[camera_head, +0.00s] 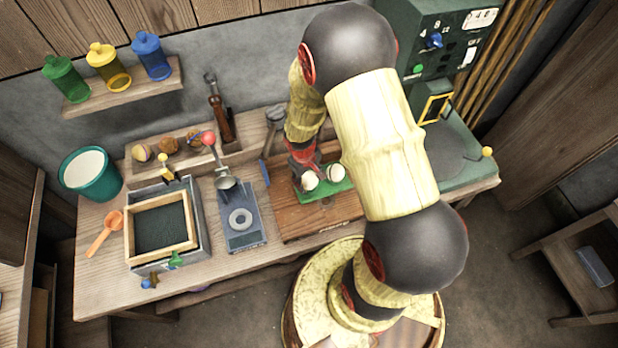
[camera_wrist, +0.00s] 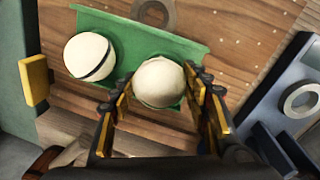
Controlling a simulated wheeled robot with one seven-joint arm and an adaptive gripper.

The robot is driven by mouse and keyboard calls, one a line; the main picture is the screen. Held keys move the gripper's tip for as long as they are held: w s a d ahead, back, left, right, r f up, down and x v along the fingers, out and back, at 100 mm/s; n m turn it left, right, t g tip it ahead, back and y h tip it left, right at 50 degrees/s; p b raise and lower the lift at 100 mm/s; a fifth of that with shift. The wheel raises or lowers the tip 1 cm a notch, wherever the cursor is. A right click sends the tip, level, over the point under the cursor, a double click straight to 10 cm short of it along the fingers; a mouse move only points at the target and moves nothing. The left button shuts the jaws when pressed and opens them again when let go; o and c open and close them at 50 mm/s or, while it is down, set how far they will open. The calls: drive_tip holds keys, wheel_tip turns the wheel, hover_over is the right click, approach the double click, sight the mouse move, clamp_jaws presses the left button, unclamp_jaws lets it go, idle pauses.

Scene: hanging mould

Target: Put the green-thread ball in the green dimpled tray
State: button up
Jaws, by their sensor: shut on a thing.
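The green tray (camera_head: 326,193) lies on a brown wooden board on the bench; its bare part also shows in the wrist view (camera_wrist: 140,36). My gripper (camera_head: 305,173) is shut on a pale ball (camera_head: 310,181), with a finger on either side in the wrist view (camera_wrist: 159,90). The held ball (camera_wrist: 159,80) is at the tray, overlapping its edge in the wrist view. I cannot tell whether it touches the tray, and its thread colour does not show. A second pale ball with a dark band (camera_wrist: 89,56) sits on the tray beside it, also in the head view (camera_head: 335,173).
A grey scale (camera_head: 241,221) with a ring stands left of the board (camera_head: 290,222). Further left are a wood-framed box (camera_head: 131,243), an orange scoop (camera_head: 106,232) and a teal bucket (camera_head: 93,184). Several tan balls (camera_head: 168,145) sit on the back rack. A green machine (camera_head: 455,150) stands right.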

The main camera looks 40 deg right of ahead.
drive_tip(key=shift+f, duration=0.3)
idle(0.4)
drive_tip(key=o, duration=1.4)
drive_tip(key=r, duration=0.4)
drive_tip(key=a+r, duration=0.1)
drive_tip(key=r, duration=0.7)
drive_tip(key=shift+a, duration=0.2)
drive_tip(key=shift+s, duration=0.15)
